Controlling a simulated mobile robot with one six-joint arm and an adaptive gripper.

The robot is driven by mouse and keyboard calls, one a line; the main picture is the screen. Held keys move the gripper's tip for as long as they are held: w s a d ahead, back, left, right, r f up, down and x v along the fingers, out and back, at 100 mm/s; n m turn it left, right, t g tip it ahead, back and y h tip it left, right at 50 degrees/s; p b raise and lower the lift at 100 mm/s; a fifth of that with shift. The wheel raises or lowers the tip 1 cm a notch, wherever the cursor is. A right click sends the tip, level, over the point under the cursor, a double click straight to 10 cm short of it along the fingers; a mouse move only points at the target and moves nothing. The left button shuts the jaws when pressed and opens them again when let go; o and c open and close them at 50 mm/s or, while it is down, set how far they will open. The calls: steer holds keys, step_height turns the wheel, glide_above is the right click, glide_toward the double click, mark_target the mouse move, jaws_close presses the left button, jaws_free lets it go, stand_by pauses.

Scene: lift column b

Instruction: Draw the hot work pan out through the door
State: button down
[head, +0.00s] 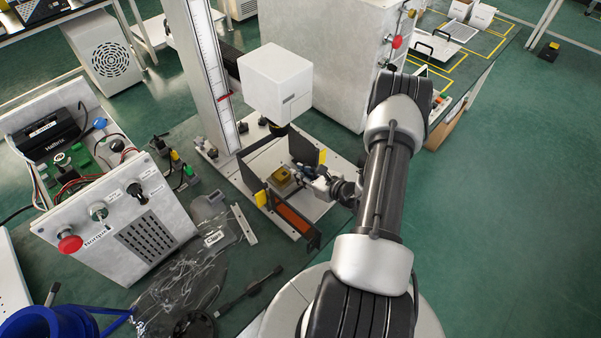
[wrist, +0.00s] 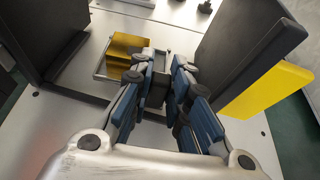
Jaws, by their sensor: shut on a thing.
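The hot work pan (wrist: 101,72) is a shallow metal tray with a thin rim, on the pale base plate between dark walls. A gold block (wrist: 128,52) sits in it, and the block also shows in the head view (head: 283,175). My gripper (wrist: 163,62) is shut on a dark piece at the pan's near side, apparently its handle (wrist: 157,92). The fingers hide much of that side and the exact contact. In the head view my gripper (head: 312,182) reaches in from the right, beside the gold block. The door opening is not clearly distinguishable.
A dark wall (wrist: 238,42) with a yellow tab (wrist: 266,90) stands close right of my fingers. An orange panel (head: 293,218) lines the enclosure's near side. A white box (head: 275,83) hangs above from the column (head: 207,75). A control box (head: 110,200) stands left.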

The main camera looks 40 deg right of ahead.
steer(key=shift+s+r, duration=0.1)
steer(key=shift+s, duration=0.5)
steer(key=shift+s, duration=0.35)
steer(key=shift+s, duration=0.35)
steer(key=shift+s, duration=0.35)
steer(key=shift+s, duration=0.35)
steer(key=shift+s, duration=0.7)
steer(key=shift+s, duration=0.35)
steer(key=shift+s+a, duration=0.1)
steer(key=shift+s, duration=0.6)
steer(key=shift+s, duration=0.35)
